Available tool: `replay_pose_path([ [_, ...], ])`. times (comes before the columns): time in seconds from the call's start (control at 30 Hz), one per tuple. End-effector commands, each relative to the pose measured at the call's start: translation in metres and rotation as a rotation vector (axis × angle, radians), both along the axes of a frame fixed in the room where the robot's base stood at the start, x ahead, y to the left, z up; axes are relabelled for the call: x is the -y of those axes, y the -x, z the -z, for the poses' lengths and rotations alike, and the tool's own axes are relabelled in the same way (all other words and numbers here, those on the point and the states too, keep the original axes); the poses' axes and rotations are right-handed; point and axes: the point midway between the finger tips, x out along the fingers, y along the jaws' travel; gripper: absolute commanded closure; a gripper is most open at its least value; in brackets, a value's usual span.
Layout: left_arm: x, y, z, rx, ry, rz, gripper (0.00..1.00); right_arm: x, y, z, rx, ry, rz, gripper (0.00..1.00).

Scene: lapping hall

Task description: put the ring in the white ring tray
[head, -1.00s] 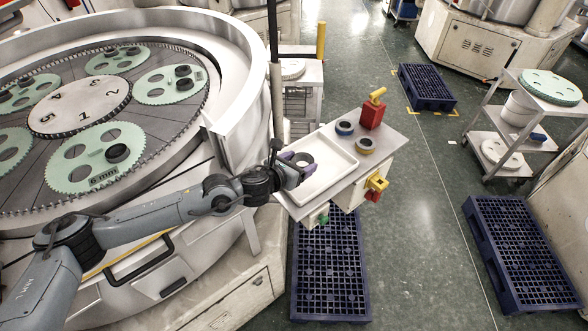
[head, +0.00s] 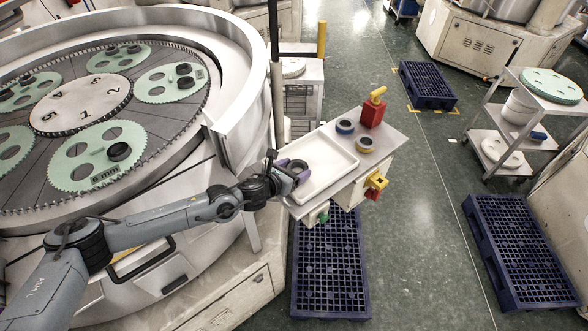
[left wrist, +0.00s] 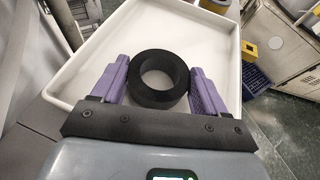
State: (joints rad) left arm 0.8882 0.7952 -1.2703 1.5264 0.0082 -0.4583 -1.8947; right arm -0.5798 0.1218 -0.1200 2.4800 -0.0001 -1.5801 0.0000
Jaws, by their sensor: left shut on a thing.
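The black ring (head: 299,166) is held between the purple fingers of my left gripper (head: 291,167). The left wrist view shows the ring (left wrist: 160,78) between both fingers, its hole facing the camera. The white ring tray (head: 339,151) is a shallow rectangular tray on a small bench. The ring is over the left part of the tray, inside its rim in the picture. The white tray floor (left wrist: 160,35) shows around it in the left wrist view. I cannot tell whether the ring touches the floor. My right gripper is not in view.
A blue-banded ring (head: 345,127) and a yellow-banded ring (head: 365,144) stand beyond the tray on the bench (head: 388,133). A red box with a yellow handle (head: 373,113) stands at the far end. The round lapping machine (head: 232,110) lies left of the bench.

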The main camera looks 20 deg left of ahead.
Motion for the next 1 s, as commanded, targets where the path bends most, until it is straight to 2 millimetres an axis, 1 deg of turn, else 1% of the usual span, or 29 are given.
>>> replay_pose_path([
  [0.13, 0.0, 0.0, 0.004, 0.002, 0.001, 0.0, 0.63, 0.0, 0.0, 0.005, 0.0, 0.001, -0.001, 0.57],
  [0.17, 0.0, 0.0, 0.004, 0.0, 0.0, 0.0, 0.24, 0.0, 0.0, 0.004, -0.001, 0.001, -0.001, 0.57],
  [0.3, 0.0, 0.0, 0.003, 0.0, 0.0, 0.0, 0.02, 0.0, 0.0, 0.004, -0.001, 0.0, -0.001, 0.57],
  [0.57, 0.0, 0.0, 0.003, 0.0, 0.0, 0.0, 0.01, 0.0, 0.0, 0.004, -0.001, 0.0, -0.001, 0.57],
  [0.73, 0.0, 0.0, -0.003, 0.0, 0.0, 0.0, 0.01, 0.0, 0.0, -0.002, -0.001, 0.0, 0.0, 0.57],
  [0.77, -0.001, 0.003, -0.001, -0.001, 0.0, 0.0, 0.01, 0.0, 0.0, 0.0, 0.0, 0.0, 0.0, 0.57],
  [0.87, -0.005, 0.013, -0.005, -0.001, -0.001, -0.001, 0.01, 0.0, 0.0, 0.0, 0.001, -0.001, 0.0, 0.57],
  [1.0, -0.01, 0.033, -0.013, -0.001, -0.001, -0.001, 0.01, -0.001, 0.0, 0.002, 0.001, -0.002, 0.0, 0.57],
])
